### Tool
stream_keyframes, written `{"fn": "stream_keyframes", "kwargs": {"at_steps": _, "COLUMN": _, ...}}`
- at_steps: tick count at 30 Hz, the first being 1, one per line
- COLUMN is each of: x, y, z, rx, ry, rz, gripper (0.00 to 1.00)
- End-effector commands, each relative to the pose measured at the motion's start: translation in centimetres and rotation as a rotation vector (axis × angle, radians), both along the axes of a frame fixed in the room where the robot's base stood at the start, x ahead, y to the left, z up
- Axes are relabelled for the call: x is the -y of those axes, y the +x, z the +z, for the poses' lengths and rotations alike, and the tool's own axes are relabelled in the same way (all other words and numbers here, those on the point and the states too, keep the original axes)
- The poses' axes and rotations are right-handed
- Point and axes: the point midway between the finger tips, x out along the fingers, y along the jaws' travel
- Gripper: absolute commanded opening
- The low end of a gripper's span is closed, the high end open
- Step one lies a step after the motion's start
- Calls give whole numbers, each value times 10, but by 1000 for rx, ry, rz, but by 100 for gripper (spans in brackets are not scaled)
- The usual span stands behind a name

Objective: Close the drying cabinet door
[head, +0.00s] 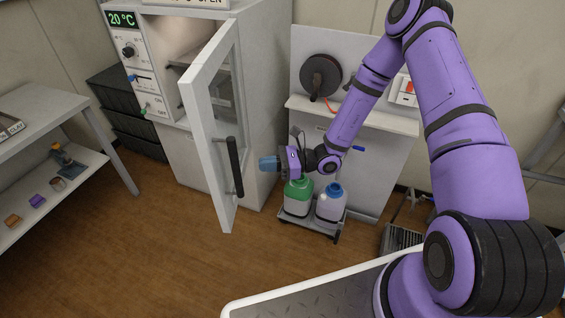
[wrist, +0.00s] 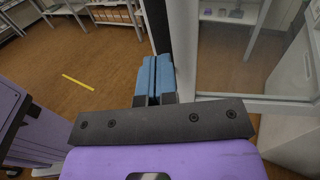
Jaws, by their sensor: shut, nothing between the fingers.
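The drying cabinet (head: 270,90) stands at the back with its door (head: 203,135) swung wide open toward me. The door has a white frame, a glass pane and a dark vertical handle (head: 235,166). My gripper (head: 262,164) has blue fingers, shut and empty, just right of the handle in the head view. In the wrist view the shut fingers (wrist: 153,80) point at the dark handle (wrist: 155,25), with the door's white frame (wrist: 183,45) and glass to the right. I cannot tell whether the fingertips touch the handle.
A low trolley (head: 310,224) with a green-topped bottle (head: 298,197) and a blue-capped bottle (head: 330,204) stands below my gripper. A hose-reel bench (head: 375,125) is behind. A shelf table (head: 45,110) stands at the left. Wooden floor (head: 150,240) in front of the door is clear.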

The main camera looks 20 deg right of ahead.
Motion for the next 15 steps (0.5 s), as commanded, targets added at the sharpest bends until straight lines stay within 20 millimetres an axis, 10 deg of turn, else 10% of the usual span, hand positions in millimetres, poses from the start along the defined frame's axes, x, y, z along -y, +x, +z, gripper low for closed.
{"fn": "stream_keyframes", "kwargs": {"at_steps": 15, "x": -51, "y": 8, "z": 0, "rx": -1, "ry": -1, "rz": -1, "gripper": 0}}
